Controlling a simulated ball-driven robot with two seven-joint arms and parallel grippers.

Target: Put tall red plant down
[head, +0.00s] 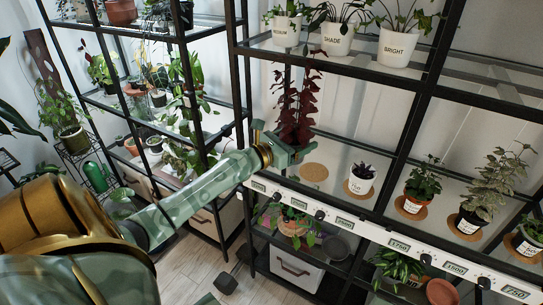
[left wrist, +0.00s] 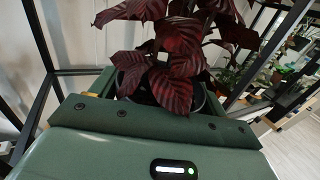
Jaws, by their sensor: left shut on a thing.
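The tall red plant (head: 298,110) has dark red leaves and stands upright at the left end of the middle shelf. My left gripper (head: 287,150) is shut on its pot, which is mostly hidden behind the jaws in the head view. In the left wrist view the red leaves (left wrist: 170,75) rise above the dark pot (left wrist: 205,103), between the green jaws. I cannot tell whether the pot touches the shelf. An empty round cork mat (head: 314,172) lies just right of the gripper. My right gripper is not in view.
A small dark plant in a white pot (head: 360,180) stands right of the empty mat. Further right are several potted plants on mats. White pots labelled SHADE (head: 336,40) and BRIGHT (head: 397,47) stand on the shelf above. Black rack posts flank the plant.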

